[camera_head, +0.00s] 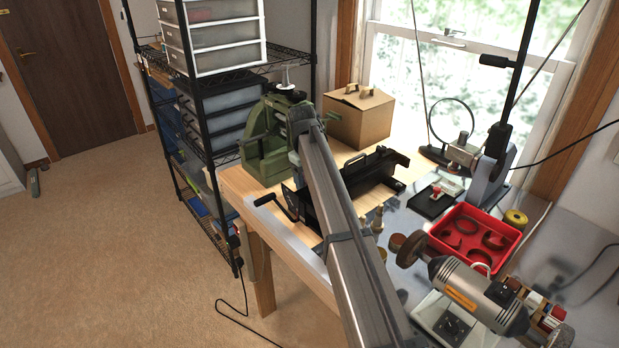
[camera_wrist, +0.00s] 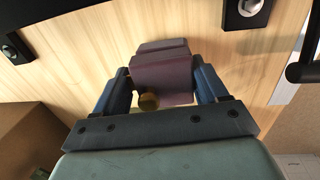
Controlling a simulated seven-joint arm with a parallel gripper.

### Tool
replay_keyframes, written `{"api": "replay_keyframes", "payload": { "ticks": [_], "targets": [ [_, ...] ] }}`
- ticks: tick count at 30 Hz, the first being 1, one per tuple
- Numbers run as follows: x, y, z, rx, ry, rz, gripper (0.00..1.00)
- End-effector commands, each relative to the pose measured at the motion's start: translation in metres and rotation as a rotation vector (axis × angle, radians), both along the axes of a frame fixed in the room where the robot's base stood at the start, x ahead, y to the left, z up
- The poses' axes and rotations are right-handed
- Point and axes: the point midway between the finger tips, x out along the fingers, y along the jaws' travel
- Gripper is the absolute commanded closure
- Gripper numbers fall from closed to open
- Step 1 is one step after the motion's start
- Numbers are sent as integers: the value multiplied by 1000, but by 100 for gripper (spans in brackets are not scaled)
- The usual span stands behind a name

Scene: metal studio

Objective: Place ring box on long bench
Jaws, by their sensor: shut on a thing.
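My gripper (camera_wrist: 165,84) has blue fingers, one on each side of a dark purple ring box (camera_wrist: 160,72) in the wrist view. It is shut on the box. A small brass-coloured round part (camera_wrist: 148,101) shows at the box's near side. Pale wood of the long bench (camera_wrist: 85,45) lies beyond the box. I cannot tell whether the box touches it. In the head view, the long bench (camera_head: 371,194) runs below the window, and my arm crosses in front of it. The ring box cannot be made out there.
A black cranked machine (camera_head: 362,178) stands on the bench, its bolted foot (camera_wrist: 246,10) close beyond the box. A cardboard box (camera_head: 358,116) stands behind. A red tray (camera_head: 477,236) and a grinder motor (camera_head: 478,293) occupy the right. Wire shelving (camera_head: 222,68) stands left.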

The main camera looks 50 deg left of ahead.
Motion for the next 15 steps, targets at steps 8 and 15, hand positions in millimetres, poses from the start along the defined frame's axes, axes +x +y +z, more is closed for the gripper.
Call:
{"api": "replay_keyframes", "payload": {
  "ticks": [8,15],
  "targets": [
    [0,0,-3,-1,0,0,27],
    [0,0,-3,0,0,0,4]
  ]
}}
